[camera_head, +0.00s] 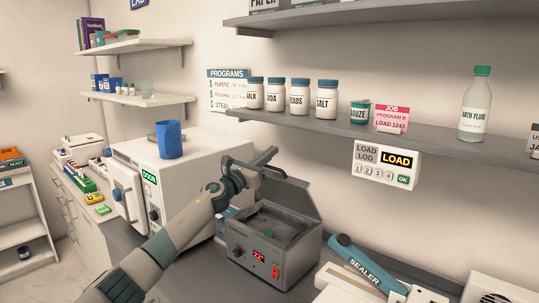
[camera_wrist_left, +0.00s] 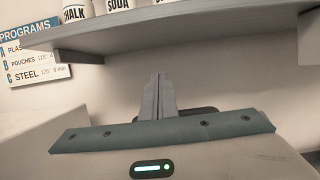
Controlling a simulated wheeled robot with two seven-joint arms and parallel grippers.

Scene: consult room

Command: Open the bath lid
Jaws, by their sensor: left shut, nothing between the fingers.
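The bath (camera_head: 262,252) is a grey metal box with a red display on the counter in the head view. Its lid (camera_head: 292,196) stands raised and tilted back at the rear, and the dark inside of the bath shows. My left gripper (camera_head: 270,154) is shut and empty, just above the upper left corner of the lid. I cannot tell whether it touches the lid. In the left wrist view the closed fingers (camera_wrist_left: 158,95) point toward the wall under the shelf, with a dark shape behind them. My right gripper is out of view.
A white autoclave (camera_head: 165,190) with a blue cup (camera_head: 169,139) on top stands left of the bath. A sealer (camera_head: 362,268) lies to its right. A grey shelf (camera_head: 340,125) with jars and a bottle (camera_head: 475,108) hangs above, and a load-log panel (camera_head: 386,164) is below it.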

